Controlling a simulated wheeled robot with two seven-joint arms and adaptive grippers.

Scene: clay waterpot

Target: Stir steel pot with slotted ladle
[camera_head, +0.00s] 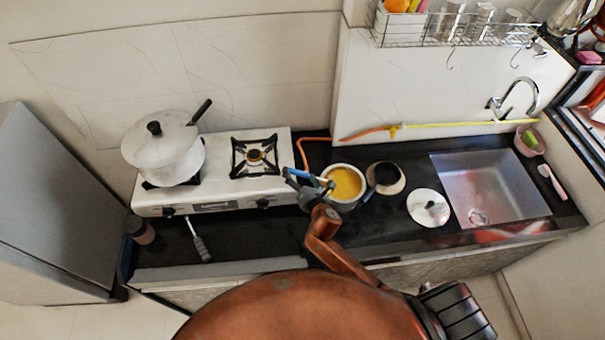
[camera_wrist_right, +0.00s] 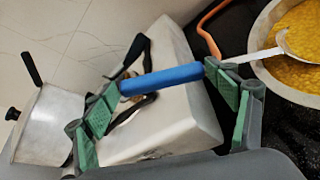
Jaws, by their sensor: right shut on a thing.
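The slotted ladle has a blue handle (camera_wrist_right: 162,79) and a pale metal shaft and head. My right gripper (camera_head: 308,188) is shut on the blue handle, just left of the open pot. In the right wrist view the handle lies between the green-padded fingers of this gripper (camera_wrist_right: 160,98). The ladle's head reaches over the rim into the steel pot (camera_head: 331,192), which holds yellow food; the pot also shows at the right of the wrist view (camera_wrist_right: 262,78). Slots in the head cannot be made out. My left gripper is not in view.
A lidded pot (camera_head: 165,158) stands on the left burner of the white stove (camera_head: 220,180); the right burner is bare. A brown-and-cream pot (camera_head: 397,186), a lid (camera_head: 428,222) and the sink (camera_head: 490,185) are to the right. A utensil (camera_head: 200,245) lies at the counter's left front.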

